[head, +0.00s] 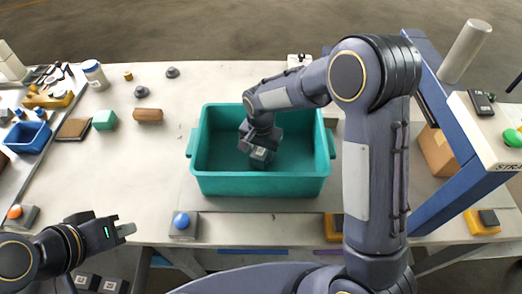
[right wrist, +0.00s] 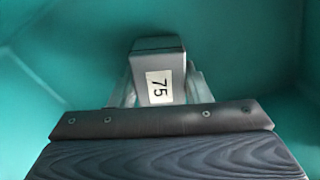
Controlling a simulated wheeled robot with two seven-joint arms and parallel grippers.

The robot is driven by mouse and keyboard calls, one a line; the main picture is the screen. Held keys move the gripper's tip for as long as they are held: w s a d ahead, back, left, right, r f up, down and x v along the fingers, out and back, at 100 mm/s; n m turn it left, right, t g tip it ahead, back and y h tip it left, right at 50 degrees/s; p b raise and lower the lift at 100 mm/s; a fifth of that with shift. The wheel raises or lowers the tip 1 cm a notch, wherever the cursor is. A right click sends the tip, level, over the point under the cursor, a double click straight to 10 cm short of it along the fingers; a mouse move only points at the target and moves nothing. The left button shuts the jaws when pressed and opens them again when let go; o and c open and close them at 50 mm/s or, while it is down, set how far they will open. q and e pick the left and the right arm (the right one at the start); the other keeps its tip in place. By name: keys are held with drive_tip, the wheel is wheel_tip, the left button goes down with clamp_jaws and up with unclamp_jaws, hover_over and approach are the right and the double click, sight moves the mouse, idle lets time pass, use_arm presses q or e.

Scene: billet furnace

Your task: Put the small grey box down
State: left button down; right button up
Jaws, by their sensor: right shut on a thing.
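The small grey box (right wrist: 158,62) bears a white label reading 75 in the right wrist view. My right gripper (right wrist: 155,85) is shut on it, one finger on each side. In the head view the box (head: 259,155) and my right gripper (head: 257,148) are inside the teal bin (head: 262,184). I cannot tell whether the box touches the bin floor. My left gripper (head: 125,226) is empty, at the table's front left edge, with its fingers apart.
A blue-knobbed block (head: 181,224) and a yellow block (head: 334,227) sit on the front edge. A blue frame (head: 450,110) stands at the right.

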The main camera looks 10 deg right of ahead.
sight(261, 150)
drive_tip(key=shift+f, duration=0.25)
drive_tip(key=o, duration=1.1)
drive_tip(key=shift+r, duration=0.1)
wheel_tip(261, 150, up, 12)
drive_tip(key=s+d+r+n+t+y, duration=0.1)
drive_tip(key=s+d+r+y, duration=0.1)
drive_tip(key=s+d+r, duration=0.35)
drive_tip(key=s+d+n+t, duration=0.1)
drive_tip(key=s, duration=0.5)
drive_tip(key=s+d+f+n+t+y, duration=0.1)
drive_tip(key=s+d+t, duration=0.1)
drive_tip(key=s, duration=0.4)
drive_tip(key=s+d+n+t+b, duration=0.1)
drive_tip(key=s+d+n, duration=0.1)
drive_tip(key=s, duration=0.5)
drive_tip(key=shift+s+d+f+t+y, duration=0.1)
drive_tip(key=shift+d+f+t+y, duration=0.05)
drive_tip(key=shift+f+t+y, duration=0.2)
